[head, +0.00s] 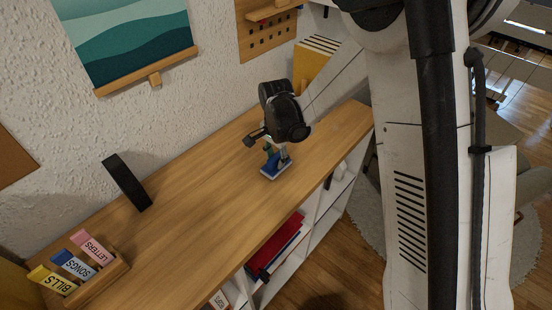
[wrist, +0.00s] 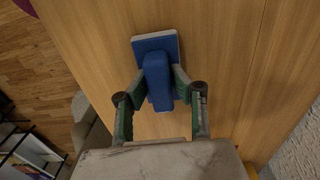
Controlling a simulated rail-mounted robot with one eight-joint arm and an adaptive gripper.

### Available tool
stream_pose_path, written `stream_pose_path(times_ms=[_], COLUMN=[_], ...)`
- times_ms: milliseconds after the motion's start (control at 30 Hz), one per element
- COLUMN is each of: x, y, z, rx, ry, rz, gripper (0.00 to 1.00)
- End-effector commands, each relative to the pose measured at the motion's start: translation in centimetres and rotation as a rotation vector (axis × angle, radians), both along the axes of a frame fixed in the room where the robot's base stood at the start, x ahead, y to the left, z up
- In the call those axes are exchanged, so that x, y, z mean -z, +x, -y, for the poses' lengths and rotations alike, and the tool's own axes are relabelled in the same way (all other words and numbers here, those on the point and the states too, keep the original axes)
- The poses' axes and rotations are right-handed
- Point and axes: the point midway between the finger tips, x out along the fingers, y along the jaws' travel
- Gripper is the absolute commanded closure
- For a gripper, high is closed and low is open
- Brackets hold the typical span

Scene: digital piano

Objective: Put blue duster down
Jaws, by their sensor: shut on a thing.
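The blue duster (wrist: 157,76) has a flat rectangular pad and a raised blue handle. In the wrist view my gripper (wrist: 160,88) has its green-padded fingers closed on both sides of the handle. In the head view the duster (head: 270,172) is below my gripper (head: 276,156), at the far part of the wooden top (head: 190,200). Its pad is level and at or very close to the wood; I cannot tell whether it touches. My gripper hides part of the handle.
A black upright object (head: 127,183) stands near the wall. A wooden holder (head: 100,282) with labelled cards is at the near left. A yellow item (head: 312,62) stands behind my arm. Shelves with red binders (head: 275,246) are below the front edge. The middle of the top is clear.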

Motion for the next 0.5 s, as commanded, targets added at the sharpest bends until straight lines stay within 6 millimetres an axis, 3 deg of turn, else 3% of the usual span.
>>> stream_pose_path(times_ms=[200,233,300,367,500], x=[0.43,0.33,0.28,0.28,0.27], y=[-0.01,-0.01,-0.01,-0.01,-0.01], z=[0.0,0.0,0.0,0.0,-0.01], rx=[0.0,0.0,0.0,0.0,0.0], ry=[0.0,0.0,0.0,0.0,0.0], rz=[0.0,0.0,0.0,0.0,0.0], gripper=[1.0,0.75,0.66,0.6,0.6])
